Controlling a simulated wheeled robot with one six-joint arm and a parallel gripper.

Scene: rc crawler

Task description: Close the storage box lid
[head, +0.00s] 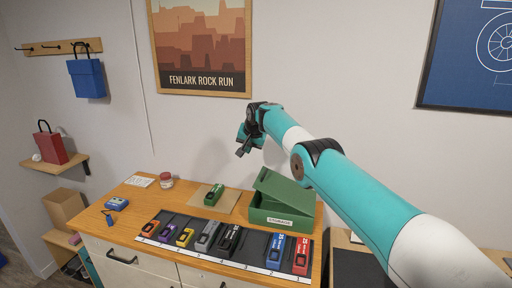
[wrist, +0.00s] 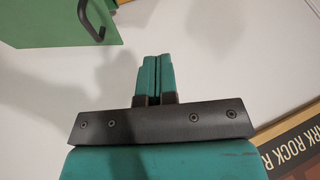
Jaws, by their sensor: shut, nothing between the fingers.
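The green storage box (head: 260,214) stands at the right part of the wooden cabinet top, with a "STORAGE" label on its front. Its green lid (head: 285,190) is open and tilted up above the box. In the wrist view a green panel with a black handle, seemingly the lid (wrist: 50,28), shows at the upper left. My gripper (head: 240,152) is in the air above and left of the box, near the wall, apart from the lid. Its teal fingers (wrist: 156,75) are together and empty in the wrist view.
A black strip (head: 190,232) with several coloured car-like blocks lies along the front of the cabinet top (head: 135,195). A green block (head: 214,195) sits on a tan board left of the box. A red-lidded jar (head: 166,180) stands farther left. A poster (head: 203,50) hangs behind my gripper.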

